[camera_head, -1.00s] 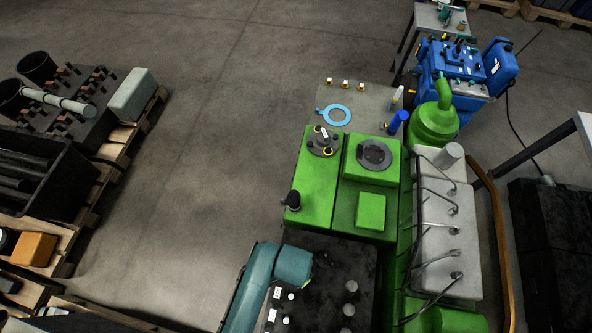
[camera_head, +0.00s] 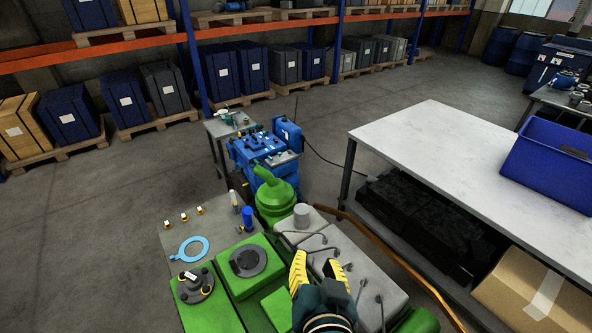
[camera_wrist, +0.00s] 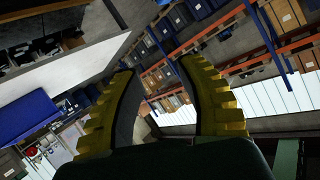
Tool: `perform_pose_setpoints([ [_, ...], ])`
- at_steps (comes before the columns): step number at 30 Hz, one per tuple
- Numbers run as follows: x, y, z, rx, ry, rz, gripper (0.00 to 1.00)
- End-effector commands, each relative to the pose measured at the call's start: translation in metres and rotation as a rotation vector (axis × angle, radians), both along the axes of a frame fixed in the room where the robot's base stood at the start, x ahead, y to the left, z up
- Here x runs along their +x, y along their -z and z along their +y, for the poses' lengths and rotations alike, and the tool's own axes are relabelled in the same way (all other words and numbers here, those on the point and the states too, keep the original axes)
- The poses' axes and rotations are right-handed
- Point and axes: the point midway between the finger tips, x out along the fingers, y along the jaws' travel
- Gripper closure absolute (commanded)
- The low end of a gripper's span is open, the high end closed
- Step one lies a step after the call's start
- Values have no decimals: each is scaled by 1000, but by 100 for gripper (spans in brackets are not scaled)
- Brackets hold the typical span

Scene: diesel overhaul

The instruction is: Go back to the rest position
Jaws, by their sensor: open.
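My gripper (camera_head: 318,274) shows at the bottom of the head view, with yellow ridged fingers above the grey part of the green engine (camera_head: 222,302). In the wrist view my gripper (camera_wrist: 165,100) has its two fingers well apart with nothing between them. Past the fingers the wrist view shows the shelves and the floor, tilted. My gripper touches nothing that I can see.
A white-topped table (camera_head: 430,150) with a blue bin (camera_head: 545,165) stands at the right. A blue machine (camera_head: 262,147) is behind the engine. A grey plate (camera_head: 215,215) bears a light blue ring (camera_head: 190,250). Orange racks line the back; the left floor is clear.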

Motion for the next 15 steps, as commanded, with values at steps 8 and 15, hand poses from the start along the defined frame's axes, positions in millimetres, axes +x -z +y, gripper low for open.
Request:
perform_pose_setpoints([
  [8, -61, -207, -33, -237, 48, -644, 61],
  [15, -77, -317, -33, -371, 60, -760, 61],
])
